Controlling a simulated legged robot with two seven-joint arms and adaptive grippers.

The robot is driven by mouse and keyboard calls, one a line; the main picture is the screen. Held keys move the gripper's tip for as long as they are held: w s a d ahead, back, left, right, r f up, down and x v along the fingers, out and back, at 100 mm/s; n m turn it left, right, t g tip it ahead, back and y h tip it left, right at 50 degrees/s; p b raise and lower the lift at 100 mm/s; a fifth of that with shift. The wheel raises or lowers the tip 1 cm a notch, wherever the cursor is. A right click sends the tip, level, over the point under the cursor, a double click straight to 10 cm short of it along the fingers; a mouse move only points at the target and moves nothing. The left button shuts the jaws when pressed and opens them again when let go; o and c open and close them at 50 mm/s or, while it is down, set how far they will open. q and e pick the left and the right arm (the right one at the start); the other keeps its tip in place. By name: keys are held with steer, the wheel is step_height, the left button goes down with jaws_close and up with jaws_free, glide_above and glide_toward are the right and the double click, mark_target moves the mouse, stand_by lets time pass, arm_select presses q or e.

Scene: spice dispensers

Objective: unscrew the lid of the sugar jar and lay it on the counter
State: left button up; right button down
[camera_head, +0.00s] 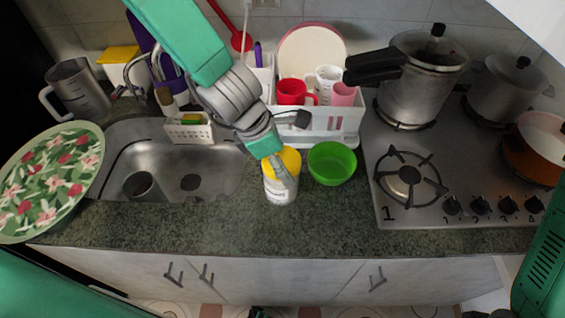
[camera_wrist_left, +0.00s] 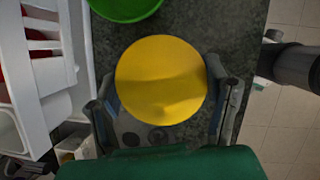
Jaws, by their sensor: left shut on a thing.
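The sugar jar (camera_head: 281,190) is a small pale jar with a label and a yellow lid (camera_head: 291,158). It stands upright on the dark speckled counter (camera_head: 330,222), between the sink and the stove. My left gripper (camera_head: 281,170) reaches down over the jar from above. In the left wrist view the round yellow lid (camera_wrist_left: 160,80) sits between its two fingers, which are shut on it at either side. The lid covers the jar body in the wrist view. I cannot tell whether the lid is loosened. My right gripper is not in view.
A green bowl (camera_head: 332,163) stands close to the right of the jar. A white dish rack (camera_head: 338,119) with cups is behind. The sink (camera_head: 215,172) is to the left, the stove (camera_head: 440,190) to the right. The counter in front is clear.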

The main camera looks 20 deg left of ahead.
arm_select(q)
steer(key=shift+f+n+t+y+b, duration=0.1)
steer(key=shift+n+t+y+b, duration=0.2)
steer(key=shift+n+b, duration=0.85)
steer(key=shift+f+n+t+y+b, duration=0.1)
steer(key=shift+n+t+y+b, duration=0.2)
steer(key=shift+n+b, duration=0.8)
steer(key=shift+r+n+b, duration=0.2)
steer(key=shift+n+b, duration=0.15)
steer(key=shift+n, duration=0.1)
